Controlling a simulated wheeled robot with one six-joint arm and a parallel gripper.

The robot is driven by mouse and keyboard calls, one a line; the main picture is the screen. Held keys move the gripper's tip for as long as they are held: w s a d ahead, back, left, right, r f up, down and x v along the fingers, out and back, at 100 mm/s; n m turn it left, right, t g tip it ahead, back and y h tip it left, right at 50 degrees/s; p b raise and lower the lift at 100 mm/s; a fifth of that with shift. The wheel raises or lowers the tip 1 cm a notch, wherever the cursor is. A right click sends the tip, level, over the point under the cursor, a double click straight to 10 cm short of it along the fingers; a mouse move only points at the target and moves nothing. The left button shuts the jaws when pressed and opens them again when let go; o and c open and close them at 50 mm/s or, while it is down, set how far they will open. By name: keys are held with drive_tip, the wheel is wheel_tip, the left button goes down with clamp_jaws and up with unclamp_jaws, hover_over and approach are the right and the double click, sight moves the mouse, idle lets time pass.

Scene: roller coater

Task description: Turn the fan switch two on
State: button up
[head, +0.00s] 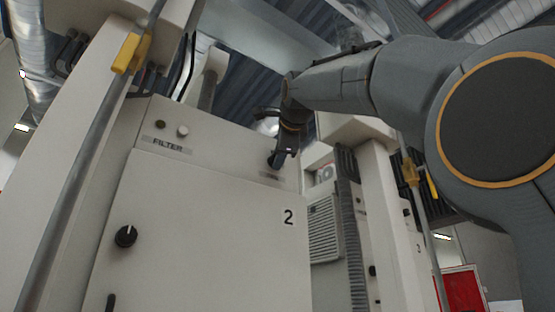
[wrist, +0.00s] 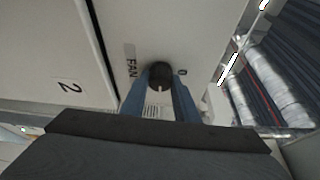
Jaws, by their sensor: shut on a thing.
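The fan switch (wrist: 160,76) is a round black knob with a pale pointer line, on the cream panel beside the label FAN (wrist: 131,66). In the wrist view my gripper (wrist: 160,92) has its two blue-grey fingers on either side of the knob, shut on it. In the head view my gripper (head: 276,160) reaches the upper right of the cabinet marked 2 (head: 288,217). There the knob is mostly hidden by my fingers. The pointer line runs roughly along the fingers in the wrist view.
Left of the gripper, the cabinet has a FILTER label (head: 167,145) with a dark knob and a pale button above it. A larger black knob (head: 125,236) sits lower on the door. A grey pole with a yellow clamp (head: 131,53) stands at left. A ribbed hose (head: 352,230) hangs at right.

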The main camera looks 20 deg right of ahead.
drive_tip(key=shift+m+g, duration=0.3)
drive_tip(key=shift+m, duration=0.4)
drive_tip(key=o, duration=1.1)
drive_tip(key=shift+c, duration=0.2)
drive_tip(key=shift+s, duration=0.15)
drive_tip(key=s+b, duration=0.2)
drive_tip(key=s, duration=0.5)
drive_tip(key=shift+s+a+r+b, duration=0.25)
drive_tip(key=shift+a+r+b, duration=0.05)
drive_tip(key=shift+r+b, duration=0.1)
